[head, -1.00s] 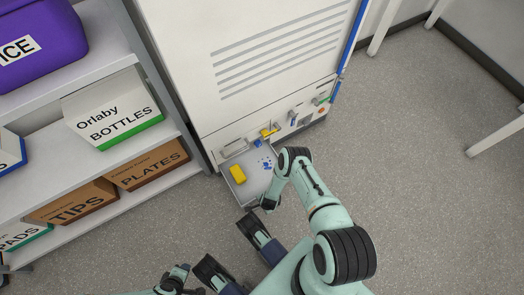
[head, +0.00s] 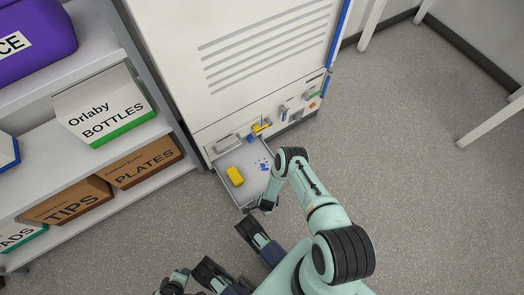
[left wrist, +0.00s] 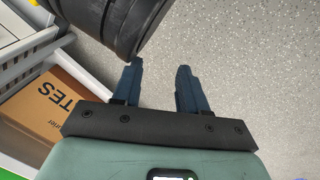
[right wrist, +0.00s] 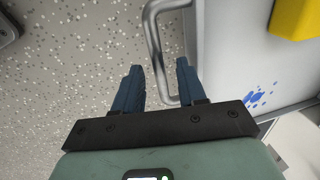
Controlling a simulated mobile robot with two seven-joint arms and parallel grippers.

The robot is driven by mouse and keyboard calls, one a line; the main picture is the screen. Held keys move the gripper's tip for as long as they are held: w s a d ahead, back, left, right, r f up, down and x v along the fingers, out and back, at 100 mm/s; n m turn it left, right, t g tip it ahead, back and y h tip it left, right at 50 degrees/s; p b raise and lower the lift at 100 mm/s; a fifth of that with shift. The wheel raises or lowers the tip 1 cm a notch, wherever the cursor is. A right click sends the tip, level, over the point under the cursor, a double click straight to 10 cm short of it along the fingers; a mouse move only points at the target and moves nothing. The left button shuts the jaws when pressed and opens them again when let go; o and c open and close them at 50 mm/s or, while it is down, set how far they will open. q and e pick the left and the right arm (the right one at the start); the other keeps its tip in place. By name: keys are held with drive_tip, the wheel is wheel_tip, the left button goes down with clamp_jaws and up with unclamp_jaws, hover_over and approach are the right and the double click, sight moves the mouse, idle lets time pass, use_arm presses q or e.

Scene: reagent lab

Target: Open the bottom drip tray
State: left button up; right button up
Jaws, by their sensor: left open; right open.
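The bottom drip tray (head: 254,158) is pulled out from the base of the white cabinet (head: 262,75). A yellow block (head: 235,176) and blue splashes (head: 264,164) lie in it. My right gripper (head: 262,205) is at the tray's front, small and partly hidden in the head view. In the right wrist view my right gripper (right wrist: 160,65) is open, with the grey bar handle (right wrist: 152,35) passing between its fingers; contact cannot be told. My left gripper (left wrist: 157,66) is open and empty above the floor, away from the tray.
A shelf unit (head: 105,215) with boxes, including a plates box (head: 145,165), stands left of the cabinet. Small knobs and valves (head: 283,110) line the cabinet's lower front. White legs (head: 490,120) stand at the right. The floor (head: 420,210) to the right is clear.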

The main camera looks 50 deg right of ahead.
drive_tip(key=shift+r, duration=0.1)
drive_tip(key=shift+r, duration=0.3)
use_arm(q)
drive_tip(key=s+d+r+g+h+p, duration=0.1)
drive_tip(key=s+d+r+p, duration=0.3)
drive_tip(key=r, duration=0.3)
drive_tip(key=shift+s+m+g+p, duration=0.3)
drive_tip(key=shift+s+g+p, duration=0.1)
drive_tip(key=shift+s+p, duration=0.45)
use_arm(e)
wheel_tip(320, 180, up, 12)
drive_tip(key=s, duration=0.2)
drive_tip(key=shift+s+a+r, duration=0.2)
drive_tip(key=shift+a, duration=0.05)
use_arm(q)
drive_tip(key=shift+w+r, duration=0.1)
